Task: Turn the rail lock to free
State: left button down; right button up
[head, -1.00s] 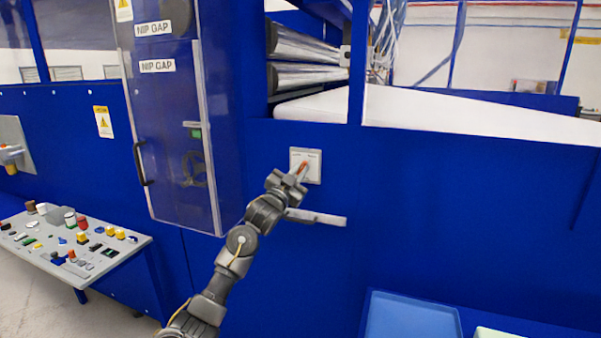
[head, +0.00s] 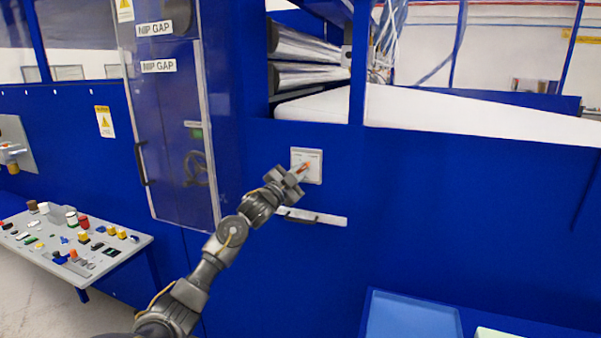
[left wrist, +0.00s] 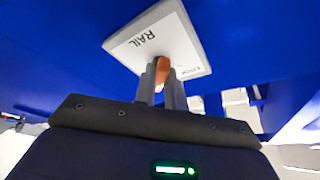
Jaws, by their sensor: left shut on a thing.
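The rail lock is a pale square plate (head: 313,175) on the blue machine wall, near the middle of the head view. Its small orange lever (head: 306,165) leans up and to the right there. My left gripper (head: 299,171) is at the plate, shut on the lever. In the left wrist view the plate (left wrist: 185,35) reads "RAIL", with a smaller label too small to read for certain. The lever (left wrist: 162,68) stands between the two fingers (left wrist: 161,84), which hide its lower part. My right gripper is in neither view.
A pale bar handle (head: 325,220) juts out just below the plate. A clear-fronted guard cabinet (head: 170,120) marked "NIP GAP" stands left.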

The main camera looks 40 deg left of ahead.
pick_arm(q)
jog(key=shift+r, duration=0.15)
jog(key=c, duration=1.5)
grip_release()
jog(key=shift+o, duration=0.2)
jog(key=shift+f, duration=0.2)
jog(key=shift+s+f, duration=0.15)
jog(key=shift+s, duration=0.1)
jog(key=b+v, duration=0.4)
jog(key=v, duration=0.6)
jog(key=shift+s, duration=0.1)
